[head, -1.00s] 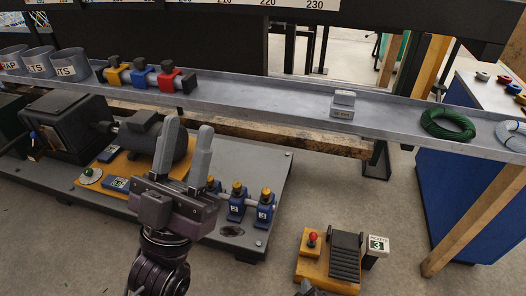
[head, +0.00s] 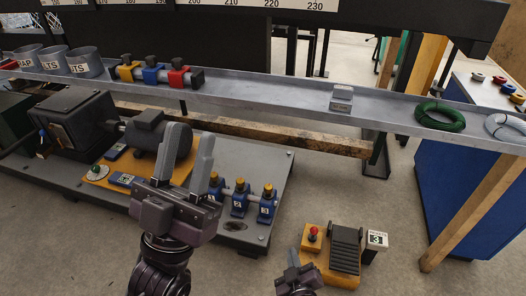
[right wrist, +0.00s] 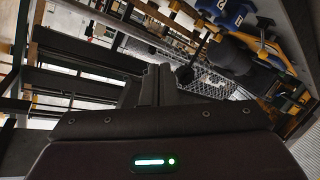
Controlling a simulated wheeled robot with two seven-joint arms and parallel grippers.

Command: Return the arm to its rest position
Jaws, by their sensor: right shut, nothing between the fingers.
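My left gripper (head: 191,138) is in the middle left of the head view, fingers pointing up and apart, with nothing between them. It appears in front of the grey motor and the machine's base plate. My right gripper (head: 290,260) is at the bottom of the head view, left of the foot pedal, shut and empty. In the right wrist view its dark fingers (right wrist: 160,85) are together, with wire mesh (right wrist: 215,85) beyond them.
A long grey shelf (head: 270,91) crosses the scene, carrying grey cups, coloured clamps (head: 152,75) and a green wire coil (head: 440,116). Blue numbered blocks (head: 240,203) stand on the base plate (head: 270,165). A pedal (head: 346,250) on a yellow board is on the floor.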

